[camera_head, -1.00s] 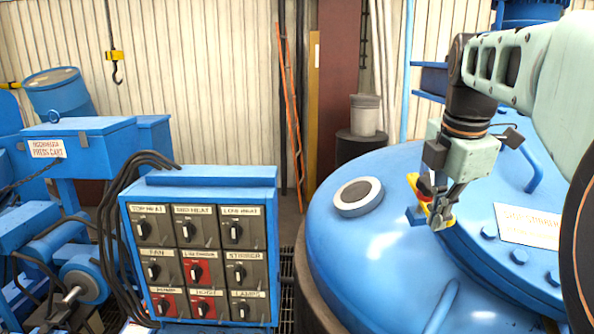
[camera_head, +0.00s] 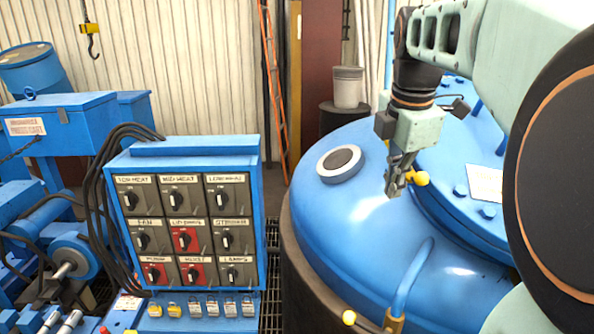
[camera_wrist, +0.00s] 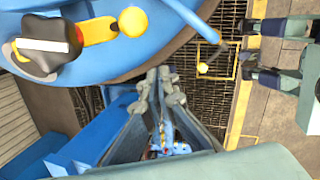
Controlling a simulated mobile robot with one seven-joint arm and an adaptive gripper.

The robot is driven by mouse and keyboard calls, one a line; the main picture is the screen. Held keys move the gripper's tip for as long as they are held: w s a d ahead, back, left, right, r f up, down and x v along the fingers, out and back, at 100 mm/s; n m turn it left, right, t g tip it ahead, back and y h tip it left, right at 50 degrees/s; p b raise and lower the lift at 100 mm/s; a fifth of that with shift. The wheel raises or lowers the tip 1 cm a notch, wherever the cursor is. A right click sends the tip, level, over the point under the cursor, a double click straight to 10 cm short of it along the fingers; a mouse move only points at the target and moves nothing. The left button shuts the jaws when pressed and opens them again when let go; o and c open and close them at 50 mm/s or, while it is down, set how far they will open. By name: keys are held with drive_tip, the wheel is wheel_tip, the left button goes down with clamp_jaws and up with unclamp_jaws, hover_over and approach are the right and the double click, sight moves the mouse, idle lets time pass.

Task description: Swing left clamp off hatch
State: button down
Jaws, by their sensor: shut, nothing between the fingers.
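My gripper (camera_head: 396,190) is shut and empty, pointing down above the blue domed lid. In the head view a yellow ball-ended piece (camera_head: 421,178) shows just behind its right side; the rest of that piece is hidden, and I cannot tell if they touch. The wrist view shows a yellow clamp arm (camera_wrist: 98,30) with a ball end and a dark knob (camera_wrist: 45,45) on the blue surface, apart from the fingers (camera_wrist: 160,88). I cannot tell which head-view piece this is.
The hatch plate (camera_head: 452,150) is ringed with bolts. A bent blue handle (camera_head: 412,280) rises from the lid in front. A control panel with several dials (camera_head: 190,235) stands at the left. Grated floor (camera_wrist: 205,30) shows beside the vessel in the wrist view.

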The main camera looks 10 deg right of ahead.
drive_tip(key=v, duration=1)
drive_tip(key=shift+p, duration=0.3)
drive_tip(key=shift+d, duration=0.1)
